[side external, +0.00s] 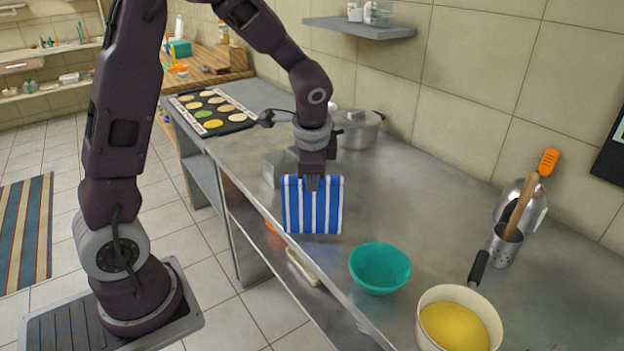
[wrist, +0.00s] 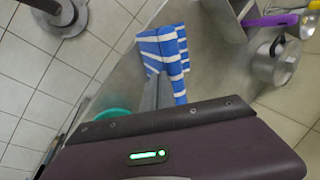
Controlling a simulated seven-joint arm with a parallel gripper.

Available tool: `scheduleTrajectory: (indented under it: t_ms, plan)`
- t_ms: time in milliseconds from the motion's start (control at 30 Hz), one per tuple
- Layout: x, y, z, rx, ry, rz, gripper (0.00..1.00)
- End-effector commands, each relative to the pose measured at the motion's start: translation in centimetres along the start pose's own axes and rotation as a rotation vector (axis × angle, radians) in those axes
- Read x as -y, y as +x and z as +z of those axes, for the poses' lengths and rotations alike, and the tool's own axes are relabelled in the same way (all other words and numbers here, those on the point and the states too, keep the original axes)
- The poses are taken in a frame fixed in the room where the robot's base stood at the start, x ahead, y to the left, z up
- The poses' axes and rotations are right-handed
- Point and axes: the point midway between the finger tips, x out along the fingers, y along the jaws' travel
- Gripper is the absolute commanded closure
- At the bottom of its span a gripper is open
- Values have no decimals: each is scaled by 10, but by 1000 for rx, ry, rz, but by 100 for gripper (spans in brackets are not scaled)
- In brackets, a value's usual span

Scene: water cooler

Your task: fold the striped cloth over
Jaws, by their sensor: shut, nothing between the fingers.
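The blue-and-white striped cloth (side external: 312,212) is on the steel counter near its front edge. In the side view it shows as a squarish panel with stripes running up and down. In the wrist view the cloth (wrist: 168,48) shows two striped faces meeting at an angle, so part of it seems raised or bent. Whether the fingertips touch the cloth I cannot tell.
A grey metal box (side external: 279,166) stands just behind the cloth, and a lidded pot (side external: 358,130) is farther back. A teal bowl (side external: 380,268) and a cream pot with yellow contents (side external: 455,325) stand nearer the camera.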

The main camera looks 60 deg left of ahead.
Motion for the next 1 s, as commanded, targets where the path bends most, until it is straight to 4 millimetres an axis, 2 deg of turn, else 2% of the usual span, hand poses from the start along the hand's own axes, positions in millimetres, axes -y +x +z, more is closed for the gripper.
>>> scheduleTrajectory:
  t_ms: [200,367,767,1000]
  plan:
    - [2,0,0,1,-3,14,100]
    - [13,3,1,1,-7,69,100]
    - [64,27,0,-3,-6,400,100]
    - [91,50,0,-1,-2,391,100]
